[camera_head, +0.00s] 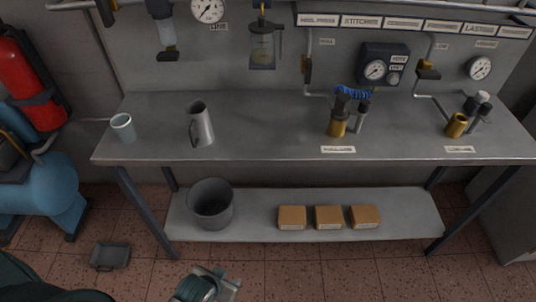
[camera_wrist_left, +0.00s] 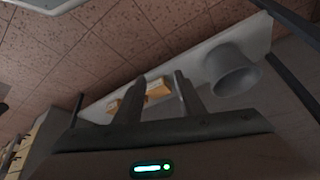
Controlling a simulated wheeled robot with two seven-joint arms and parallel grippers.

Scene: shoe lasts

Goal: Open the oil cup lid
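On the metal bench (camera_head: 260,128), a brass cup with a dark top (camera_head: 338,126) stands right of the middle. Another brass cup (camera_head: 457,125) stands farther right, with black and white parts beside it. A glass cup with a dark top (camera_head: 262,47) is mounted on the back panel. Which of these is the oil cup is unclear, and lid details are too small to read. My left gripper (camera_head: 212,283) is low at the bottom of the head view, well below the bench. In the left wrist view (camera_wrist_left: 163,82) its two fingers stand apart with nothing between them.
A grey pitcher (camera_head: 201,125) and pale cup (camera_head: 122,127) stand on the left of the bench. The lower shelf holds a bucket (camera_head: 211,204) and several small boxes (camera_head: 328,217). A grey tray (camera_head: 110,255) lies on the floor. The bench middle is clear.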

